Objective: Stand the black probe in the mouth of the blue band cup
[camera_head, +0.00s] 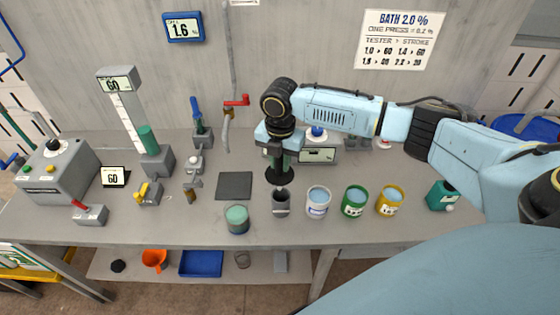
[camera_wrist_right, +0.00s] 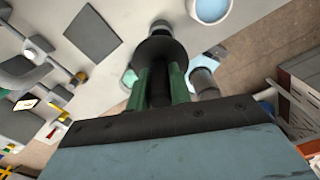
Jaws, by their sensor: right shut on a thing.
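My right gripper (camera_head: 279,157) is shut on the black probe (camera_head: 280,176), which hangs below the fingers with a wide dark collar. In the right wrist view the probe (camera_wrist_right: 163,45) sits between the green fingers of the gripper (camera_wrist_right: 160,85), its narrow tip pointing away. The blue band cup (camera_head: 318,203), white with pale blue liquid, stands on the bench just right of and in front of the probe. A cup with a white rim and pale blue liquid, apparently the same cup (camera_wrist_right: 210,9), shows at the wrist view's top edge. My left gripper is out of view.
A dark grey holder (camera_head: 281,204) stands just below the probe. A green band cup (camera_head: 354,201) and a yellow band cup (camera_head: 390,201) stand to the right. A teal cup (camera_head: 237,219) and a dark square mat (camera_head: 234,186) lie left.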

